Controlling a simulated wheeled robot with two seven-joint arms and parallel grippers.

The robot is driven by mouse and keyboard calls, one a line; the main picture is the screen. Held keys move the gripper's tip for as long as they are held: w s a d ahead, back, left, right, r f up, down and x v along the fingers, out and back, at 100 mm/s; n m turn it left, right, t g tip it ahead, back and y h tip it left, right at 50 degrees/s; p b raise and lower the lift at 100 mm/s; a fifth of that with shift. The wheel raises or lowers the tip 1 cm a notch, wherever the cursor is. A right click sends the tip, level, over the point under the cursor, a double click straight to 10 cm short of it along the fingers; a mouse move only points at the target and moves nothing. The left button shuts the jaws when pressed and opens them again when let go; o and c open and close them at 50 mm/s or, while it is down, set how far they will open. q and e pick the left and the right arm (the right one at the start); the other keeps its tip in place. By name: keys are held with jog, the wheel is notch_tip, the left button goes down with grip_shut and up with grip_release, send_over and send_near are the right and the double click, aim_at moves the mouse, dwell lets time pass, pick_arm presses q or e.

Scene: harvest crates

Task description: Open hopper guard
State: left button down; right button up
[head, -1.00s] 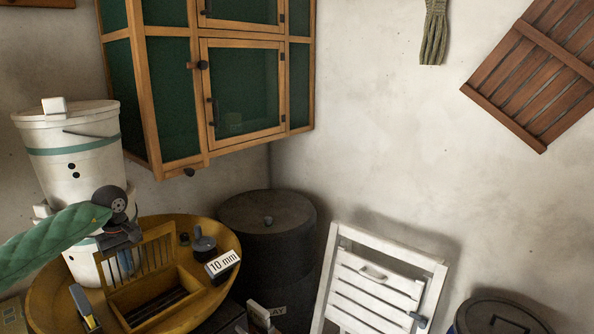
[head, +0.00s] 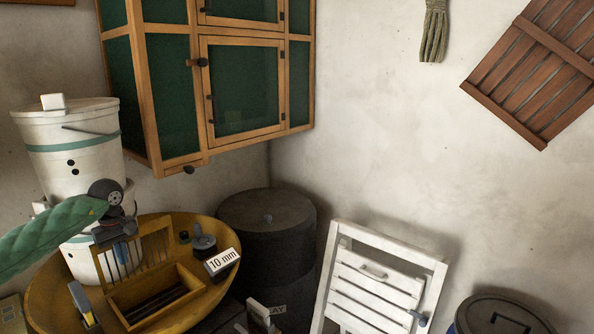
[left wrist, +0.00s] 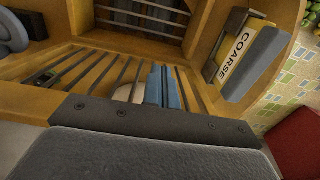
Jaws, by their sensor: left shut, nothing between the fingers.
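The hopper guard (head: 150,247), a wooden frame with upright bars, stands raised on its lower edge at the back of a rectangular opening (head: 157,312) in the yellow wooden bowl (head: 212,302). Its bars (left wrist: 95,70) also show in the left wrist view. My left gripper (head: 122,254) is shut and empty, with its blue fingers at the left part of the guard. In the left wrist view the fingers (left wrist: 165,88) overlap the bars; whether they touch is unclear. The guard's top rail is partly hidden by the gripper. My right gripper is out of view.
A white bucket stack (head: 72,165) stands close behind my left gripper. A "10 mm" block (head: 221,263) and a dark knob (head: 203,243) sit on the bowl's right side. A "COARSE" label (left wrist: 236,55) shows in the left wrist view. A dark barrel (head: 265,240) stands right of the bowl.

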pick_arm(q)
jog(key=s+d, duration=0.3)
jog(key=shift+s+d+f, duration=0.1)
jog(key=shift+d+f, duration=0.15)
jog(key=shift+d, duration=0.1)
dwell(0.3)
